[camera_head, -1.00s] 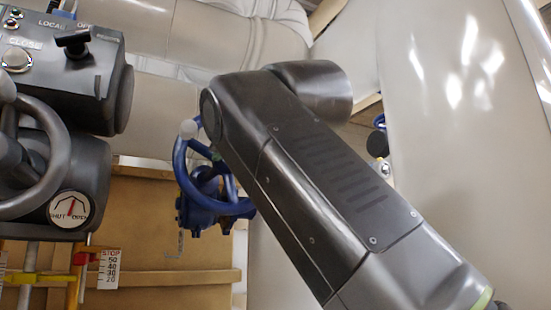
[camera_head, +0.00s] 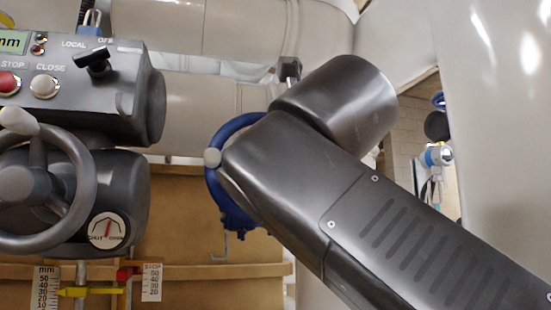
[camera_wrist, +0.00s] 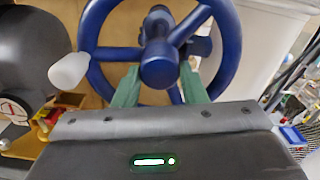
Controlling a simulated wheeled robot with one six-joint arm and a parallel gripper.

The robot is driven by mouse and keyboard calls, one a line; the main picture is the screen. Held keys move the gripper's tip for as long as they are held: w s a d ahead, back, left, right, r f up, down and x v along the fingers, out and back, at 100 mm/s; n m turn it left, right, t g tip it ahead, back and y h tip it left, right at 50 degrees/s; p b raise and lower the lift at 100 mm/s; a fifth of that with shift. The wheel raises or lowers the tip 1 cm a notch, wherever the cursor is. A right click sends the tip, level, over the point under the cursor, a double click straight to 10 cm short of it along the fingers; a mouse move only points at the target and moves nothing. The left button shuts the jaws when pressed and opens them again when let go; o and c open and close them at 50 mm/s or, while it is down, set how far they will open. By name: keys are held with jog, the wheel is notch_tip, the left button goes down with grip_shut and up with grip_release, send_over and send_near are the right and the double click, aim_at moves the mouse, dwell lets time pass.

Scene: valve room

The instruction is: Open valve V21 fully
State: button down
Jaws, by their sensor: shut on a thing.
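A blue handwheel (camera_head: 215,185) with a pale knob (camera_head: 212,158) stands in the middle of the head view, partly hidden by my arm. In the wrist view the blue handwheel (camera_wrist: 92,68) fills the top, with its spokes, round hub and pale knob (camera_wrist: 69,70) at the left. My gripper (camera_wrist: 158,76) has its two green fingers on either side of the hub area and is shut on the handwheel. The exact contact is partly hidden by the hub. In the head view my gripper is hidden behind my arm. No V21 label is readable.
A dark actuator (camera_head: 75,95) with its own grey handwheel (camera_head: 85,185) and a shut/open dial (camera_head: 107,230) stands close on the left. Large pale pipes (camera_head: 205,30) run behind. A pale tank (camera_head: 500,120) stands at the right. Small scales (camera_head: 151,283) hang below the actuator.

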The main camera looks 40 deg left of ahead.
jog(key=c, duration=0.9)
grip_release()
jog(key=shift+a, duration=0.1)
jog(key=p+v, duration=0.2)
jog(key=v, duration=1.1)
jog(key=shift+s+d+p, duration=0.2)
jog(key=shift+d+p, duration=0.05)
jog(key=shift+p, duration=0.15)
jog(key=shift+d, duration=0.1)
jog(key=shift+w, duration=0.1)
dwell(0.5)
jog(key=shift+b+x, duration=0.65)
jog(key=shift+x, duration=2.1)
